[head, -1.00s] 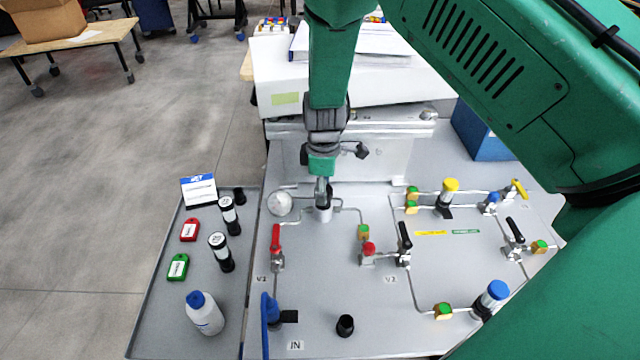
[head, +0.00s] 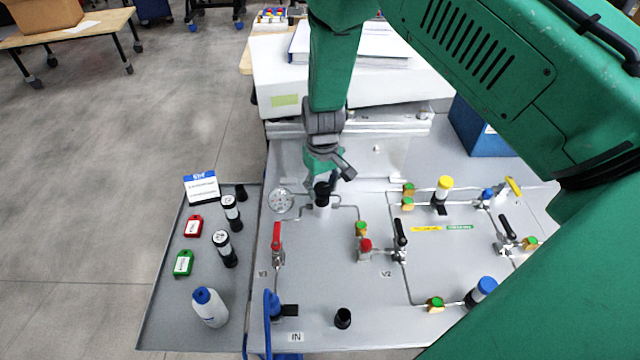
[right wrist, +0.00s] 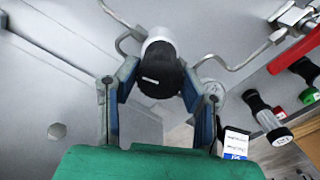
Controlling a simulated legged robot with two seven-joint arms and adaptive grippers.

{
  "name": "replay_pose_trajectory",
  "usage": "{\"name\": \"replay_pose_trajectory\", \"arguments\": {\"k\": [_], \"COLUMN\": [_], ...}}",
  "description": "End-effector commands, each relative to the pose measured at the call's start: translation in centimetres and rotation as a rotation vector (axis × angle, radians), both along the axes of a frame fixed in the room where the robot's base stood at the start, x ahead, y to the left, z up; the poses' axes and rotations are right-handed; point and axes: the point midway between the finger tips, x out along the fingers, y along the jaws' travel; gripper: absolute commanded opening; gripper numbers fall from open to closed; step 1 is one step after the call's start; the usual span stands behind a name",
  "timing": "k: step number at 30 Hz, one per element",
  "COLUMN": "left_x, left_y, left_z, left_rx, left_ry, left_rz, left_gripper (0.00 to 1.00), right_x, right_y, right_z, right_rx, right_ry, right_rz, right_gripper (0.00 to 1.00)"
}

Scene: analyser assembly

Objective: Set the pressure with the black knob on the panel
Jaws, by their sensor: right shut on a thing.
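The black knob (head: 321,190) sits on a light cylindrical body on the grey panel (head: 330,285), beside a round pressure gauge (head: 281,200) with a white dial. The gauge needle is too small to read. My right gripper (head: 328,182) reaches down from above and is shut on the knob. In the right wrist view the black knob (right wrist: 161,80) lies between the two fingers of my right gripper (right wrist: 160,100), its white body beyond it. My left gripper is not in view.
A red-handled valve (head: 277,238) and a black-handled valve (head: 401,238) stand on the panel among thin pipes. A grey tray (head: 165,310) at left holds a white bottle (head: 209,307), tags and black cylinders. A white box (head: 275,80) stands behind.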

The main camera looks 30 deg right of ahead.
Motion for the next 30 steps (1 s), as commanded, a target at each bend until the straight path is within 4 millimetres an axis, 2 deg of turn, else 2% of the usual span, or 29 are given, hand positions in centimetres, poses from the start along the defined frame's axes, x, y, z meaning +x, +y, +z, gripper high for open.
{"name": "replay_pose_trajectory", "arguments": {"k": [1, 30], "left_x": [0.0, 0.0], "left_y": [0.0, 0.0], "left_z": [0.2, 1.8], "left_rx": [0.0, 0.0], "left_ry": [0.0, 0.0], "left_rz": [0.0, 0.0], "left_gripper": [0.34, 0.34], "right_x": [-0.7, -0.7], "right_y": [-0.1, 0.6], "right_z": [-0.3, -0.5], "right_rx": [0.0, -0.003], "right_ry": [0.018, 0.021], "right_rz": [-0.043, -0.963], "right_gripper": [0.07, 0.07]}}
